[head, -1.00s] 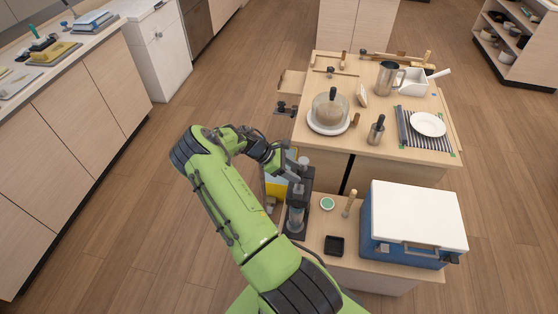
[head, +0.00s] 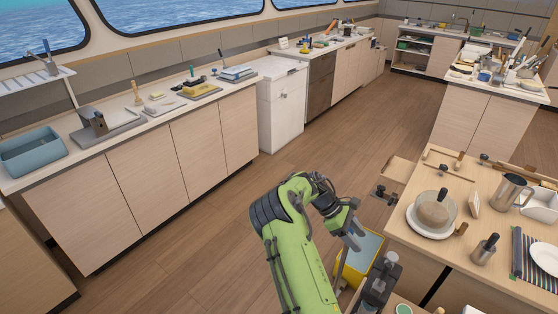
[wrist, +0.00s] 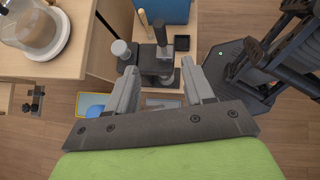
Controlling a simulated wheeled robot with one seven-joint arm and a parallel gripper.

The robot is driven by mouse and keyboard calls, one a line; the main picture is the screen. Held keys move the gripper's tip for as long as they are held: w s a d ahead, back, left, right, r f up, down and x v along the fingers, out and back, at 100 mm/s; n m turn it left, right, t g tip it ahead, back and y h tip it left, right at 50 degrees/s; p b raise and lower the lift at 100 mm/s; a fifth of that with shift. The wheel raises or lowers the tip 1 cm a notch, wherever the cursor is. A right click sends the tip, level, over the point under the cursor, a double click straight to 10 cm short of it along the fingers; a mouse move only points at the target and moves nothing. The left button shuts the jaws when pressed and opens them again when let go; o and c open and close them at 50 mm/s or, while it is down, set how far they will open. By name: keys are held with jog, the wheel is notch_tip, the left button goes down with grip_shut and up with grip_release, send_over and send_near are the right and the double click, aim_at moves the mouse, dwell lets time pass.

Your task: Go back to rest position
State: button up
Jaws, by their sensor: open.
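My gripper (head: 352,238) hangs at the end of my green arm, in front of the left side of the wooden worktable in the head view. In the wrist view its two grey fingers (wrist: 160,72) are spread apart, with nothing held between them. A dark upright device with a lever (wrist: 158,62) shows beyond the fingertips, in the gap between them. The same device (head: 378,282) is at the bottom of the head view, partly cut off. I cannot tell how far the fingers are from it.
A yellow bin (head: 350,272) stands close beside my gripper. The worktable (head: 410,240) holds a domed dish (head: 434,212) and a metal jug (head: 509,191). A long counter (head: 150,122) runs along the left. Open wooden floor (head: 200,225) lies between.

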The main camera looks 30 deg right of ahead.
jog(key=s+a+r+m+t+y, duration=0.3)
jog(key=a+r+m+t+y, duration=0.4)
jog(key=a+r, duration=1.1)
jog(key=s+a+r+t, duration=0.2)
jog(key=s+a+t, duration=0.1)
jog(key=s+a, duration=0.3)
jog(key=s+a+r+t+h, duration=0.1)
jog(key=s+a+r+t, duration=0.1)
jog(key=s+a, duration=0.4)
jog(key=s+t, duration=0.1)
jog(key=s, duration=0.1)
jog(key=shift+s+a+r+m, duration=0.15)
jog(key=shift+s+r+m, duration=0.15)
jog(key=shift+r+m, duration=0.1)
